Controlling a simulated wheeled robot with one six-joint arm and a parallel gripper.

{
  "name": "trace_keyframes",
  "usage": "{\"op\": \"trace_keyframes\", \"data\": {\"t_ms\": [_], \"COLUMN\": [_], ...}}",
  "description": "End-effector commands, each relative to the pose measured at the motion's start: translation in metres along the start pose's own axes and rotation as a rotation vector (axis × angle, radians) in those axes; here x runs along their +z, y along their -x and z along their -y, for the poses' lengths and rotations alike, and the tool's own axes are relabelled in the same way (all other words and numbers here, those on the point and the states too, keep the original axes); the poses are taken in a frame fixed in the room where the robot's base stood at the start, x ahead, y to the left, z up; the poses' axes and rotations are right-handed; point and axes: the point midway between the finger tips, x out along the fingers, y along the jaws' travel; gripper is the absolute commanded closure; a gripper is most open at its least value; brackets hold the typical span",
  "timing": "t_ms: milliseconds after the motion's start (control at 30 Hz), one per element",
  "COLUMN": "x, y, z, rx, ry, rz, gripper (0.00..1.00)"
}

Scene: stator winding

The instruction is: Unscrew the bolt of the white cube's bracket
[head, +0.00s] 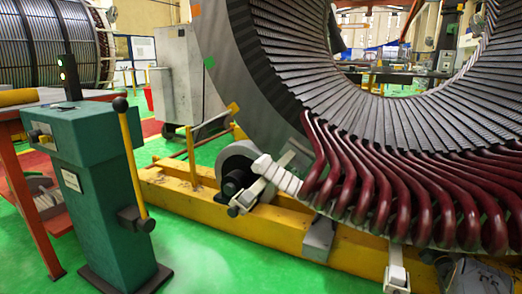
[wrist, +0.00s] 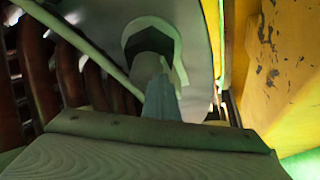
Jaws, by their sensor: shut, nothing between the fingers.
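In the wrist view, a hexagonal bolt head (wrist: 151,42) with a rounded centre sits against a pale plate (wrist: 196,40), which may be the bracket. My gripper (wrist: 160,92) points at the bolt, its narrow grey-blue fingers shut and empty. The fingertips overlap the lower part of the bolt in the picture; I cannot tell whether they touch it. In the head view, a small white cube (head: 397,279) hangs below the stator's front edge at the lower right. Its bolt cannot be made out there. I cannot clearly identify my gripper in the head view.
Dark red coil ends (head: 370,190) fill the stator's lower front; they also show at the wrist view's left. A yellow beam (head: 180,205) runs beneath, with chipped yellow paint (wrist: 280,60) close at the wrist view's right. A green pedestal (head: 100,180) with a yellow lever stands left.

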Motion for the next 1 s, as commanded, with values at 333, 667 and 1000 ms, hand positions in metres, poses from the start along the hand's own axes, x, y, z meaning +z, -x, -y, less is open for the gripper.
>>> {"op": "trace_keyframes", "data": {"t_ms": [333, 667, 1000], "x": [-0.004, -0.004, 0.003], "y": [-0.005, -0.006, -0.003], "z": [-0.011, -0.013, -0.015], "rx": [0.003, 0.006, 0.007], "ry": [0.005, 0.007, 0.008], "rz": [-0.005, -0.006, -0.003], "gripper": [1.0, 1.0, 1.0]}}
